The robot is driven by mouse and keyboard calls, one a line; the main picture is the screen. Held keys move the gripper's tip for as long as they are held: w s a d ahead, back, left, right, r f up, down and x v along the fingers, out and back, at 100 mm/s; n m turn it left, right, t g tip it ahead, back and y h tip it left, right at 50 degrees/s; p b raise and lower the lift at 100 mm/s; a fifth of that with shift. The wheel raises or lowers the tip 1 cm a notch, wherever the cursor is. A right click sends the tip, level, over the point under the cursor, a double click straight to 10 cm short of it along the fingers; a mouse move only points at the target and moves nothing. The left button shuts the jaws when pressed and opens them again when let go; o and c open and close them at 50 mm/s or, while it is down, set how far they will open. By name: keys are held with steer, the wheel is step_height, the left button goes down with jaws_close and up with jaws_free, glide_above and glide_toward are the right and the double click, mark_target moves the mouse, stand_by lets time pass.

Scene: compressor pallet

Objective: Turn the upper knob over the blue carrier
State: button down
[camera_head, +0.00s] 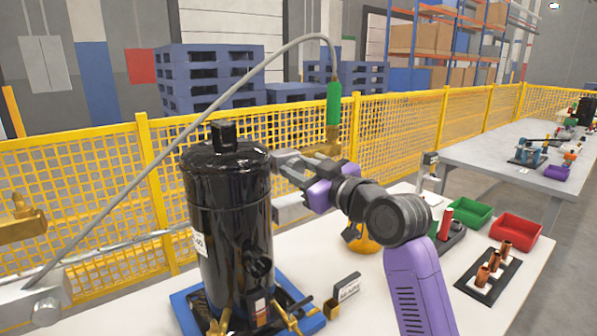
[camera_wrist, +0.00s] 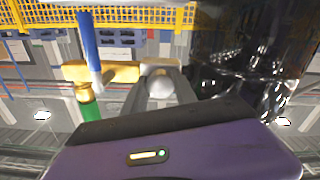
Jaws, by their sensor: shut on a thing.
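The black compressor (camera_head: 232,230) stands upright on the blue carrier (camera_head: 184,312) on the white table. My gripper (camera_head: 284,163) is at the upper right of the compressor, near its top. In the wrist view my gripper (camera_wrist: 163,68) is shut on a pale rounded knob (camera_wrist: 165,84) at the end of a brass fitting (camera_wrist: 112,73). The knob is largely covered by the fingers and cannot be made out in the head view. The brass fitting carries a blue lever (camera_wrist: 90,45) and a green hose connector (camera_wrist: 91,107).
A grey hose (camera_head: 190,130) arches over the compressor to the green connector (camera_head: 333,103). Brass clamps (camera_head: 290,315) and a small sign (camera_head: 345,290) are near the carrier. Green (camera_head: 467,213) and red (camera_head: 515,232) bins and copper fittings (camera_head: 490,268) lie to the right.

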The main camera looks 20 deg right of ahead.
steer(key=shift+f, duration=0.15)
steer(key=c, duration=1)
jaws_free()
steer(key=v, duration=0.8)
